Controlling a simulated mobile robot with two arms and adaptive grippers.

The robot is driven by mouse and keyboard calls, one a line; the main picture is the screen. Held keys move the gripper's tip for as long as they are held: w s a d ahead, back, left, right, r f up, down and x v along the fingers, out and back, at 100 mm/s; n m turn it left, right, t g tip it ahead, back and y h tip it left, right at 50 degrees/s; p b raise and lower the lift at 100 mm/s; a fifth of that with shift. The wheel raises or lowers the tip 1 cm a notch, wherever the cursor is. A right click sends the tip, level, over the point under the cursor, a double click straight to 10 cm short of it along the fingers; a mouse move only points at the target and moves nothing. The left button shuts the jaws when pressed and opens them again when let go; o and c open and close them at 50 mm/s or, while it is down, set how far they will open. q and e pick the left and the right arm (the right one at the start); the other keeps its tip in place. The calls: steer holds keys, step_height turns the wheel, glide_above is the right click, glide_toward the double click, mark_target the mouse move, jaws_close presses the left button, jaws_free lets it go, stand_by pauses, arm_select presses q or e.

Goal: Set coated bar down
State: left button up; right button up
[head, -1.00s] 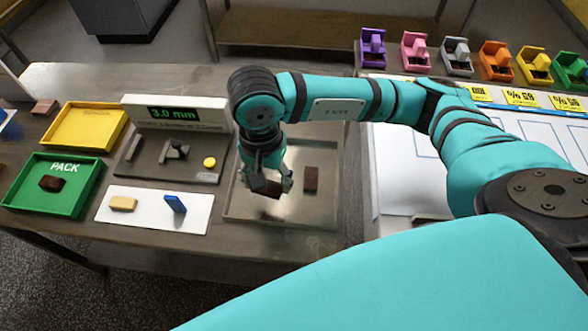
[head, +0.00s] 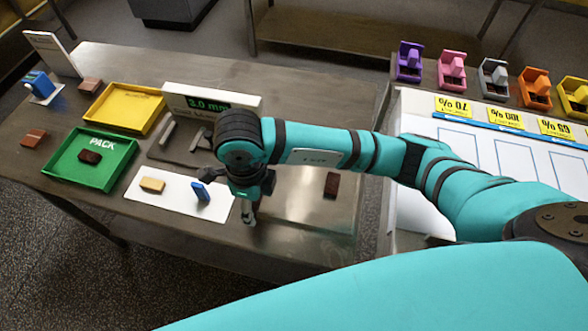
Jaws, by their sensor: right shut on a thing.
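My right gripper (head: 249,212) points down at the tray's left edge, just right of the white mat (head: 168,204). It is shut on a brown coated bar, which is mostly hidden by the wrist and fingers in this view. Another dark brown bar (head: 332,185) lies on the grey metal tray (head: 310,222), to the right of the gripper. A third dark bar (head: 90,157) lies in the green PACK tray (head: 100,181). My left gripper is not in view.
The white mat bears a tan block (head: 152,185) and an upright blue block (head: 201,192), close to my right gripper. Behind stands a gauge with a 3.0 mm display (head: 208,103). A yellow tray (head: 122,107) is empty. Coloured bins, including a purple one (head: 408,62), line the back right.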

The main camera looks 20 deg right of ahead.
steer(key=p, duration=0.4)
glide_above(288, 177)
steer(key=shift+f, duration=0.55)
step_height(288, 177, down, 3)
steer(key=shift+r+p, duration=0.1)
steer(key=shift+p, duration=0.7)
steer(key=shift+f, duration=0.3)
steer(key=shift+f, duration=0.1)
steer(key=shift+f+b, duration=0.15)
steer(key=shift+b, duration=0.15)
steer(key=o, duration=0.8)
steer(key=shift+o, duration=0.2)
